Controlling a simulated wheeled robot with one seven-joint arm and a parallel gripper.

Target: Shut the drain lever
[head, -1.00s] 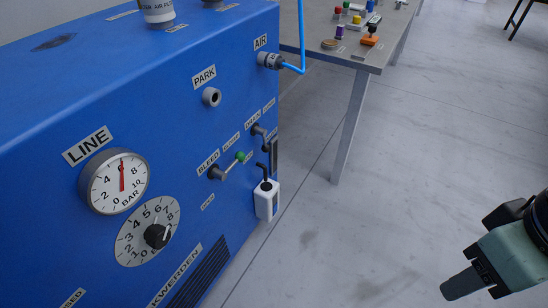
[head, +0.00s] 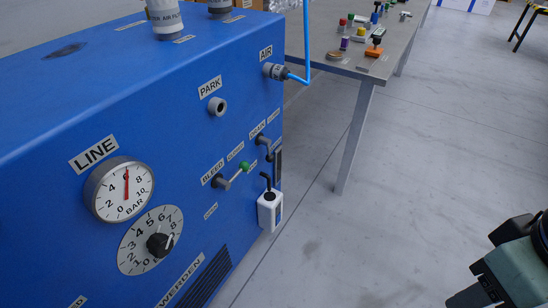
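The blue press cabinet (head: 110,95) fills the left of the head view. The drain lever (head: 265,147) is a small dark lever on the cabinet's front near its right edge, under a label reading DRAIN. Its handle angles down to the right; I cannot tell its exact setting. Below it a white bottle (head: 267,211) with a dark bent tube hangs at the cabinet edge. My gripper (head: 468,296) is at the bottom right, well apart from the cabinet over bare floor. Its tip is partly cut by the frame, and whether the fingers are open does not show.
The line gauge (head: 124,190), a dial (head: 152,242), the park port (head: 217,107) and the air fitting with blue hose (head: 277,72) are also on the front. A grey table (head: 352,64) stands behind. Floor right is clear.

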